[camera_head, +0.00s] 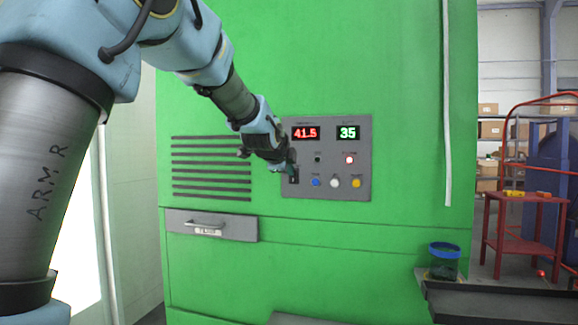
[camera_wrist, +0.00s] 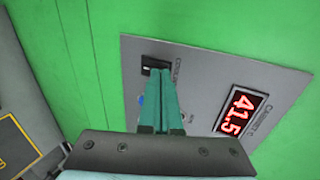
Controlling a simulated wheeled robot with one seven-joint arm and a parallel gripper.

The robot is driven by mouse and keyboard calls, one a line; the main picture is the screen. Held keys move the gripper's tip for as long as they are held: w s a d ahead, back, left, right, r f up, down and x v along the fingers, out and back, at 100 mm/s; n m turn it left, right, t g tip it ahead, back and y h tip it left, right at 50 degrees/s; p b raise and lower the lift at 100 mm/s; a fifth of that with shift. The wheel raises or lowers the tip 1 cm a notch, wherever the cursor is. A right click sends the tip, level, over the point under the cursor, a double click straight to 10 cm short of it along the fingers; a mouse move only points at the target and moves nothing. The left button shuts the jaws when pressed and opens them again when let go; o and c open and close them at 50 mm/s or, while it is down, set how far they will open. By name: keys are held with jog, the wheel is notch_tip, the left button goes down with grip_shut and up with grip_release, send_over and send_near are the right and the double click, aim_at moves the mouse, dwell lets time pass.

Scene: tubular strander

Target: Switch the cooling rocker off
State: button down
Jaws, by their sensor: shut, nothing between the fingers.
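The cooling rocker (camera_wrist: 148,66) is a small black switch on the grey control panel (camera_wrist: 205,80), with lettering that seems to read "COOLING" beside it in the wrist view. In the head view the rocker (camera_head: 293,178) sits at the panel's lower left, just below my fingertips. My gripper (camera_head: 291,164) is shut and empty. In the wrist view its teal fingers (camera_wrist: 162,74) lie together, with their tips at the rocker and covering part of it. I cannot tell whether they touch it, nor which way the rocker is tipped.
The panel carries a red display (camera_head: 306,133) reading 41.5, a green display (camera_head: 347,133) reading 35, a red-ringed button (camera_head: 349,160), and blue (camera_head: 316,182), white (camera_head: 334,183) and yellow (camera_head: 356,183) buttons. A drawer (camera_head: 238,227) is below left. A jar (camera_head: 443,262) stands lower right.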

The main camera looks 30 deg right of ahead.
jog(key=shift+w+d+r+p, duration=0.15)
jog(key=shift+w+d+p, duration=0.1)
jog(key=shift+p, duration=0.65)
jog(key=shift+r, duration=0.1)
jog(key=shift+r+p, duration=0.5)
jog(key=shift+r, duration=0.2)
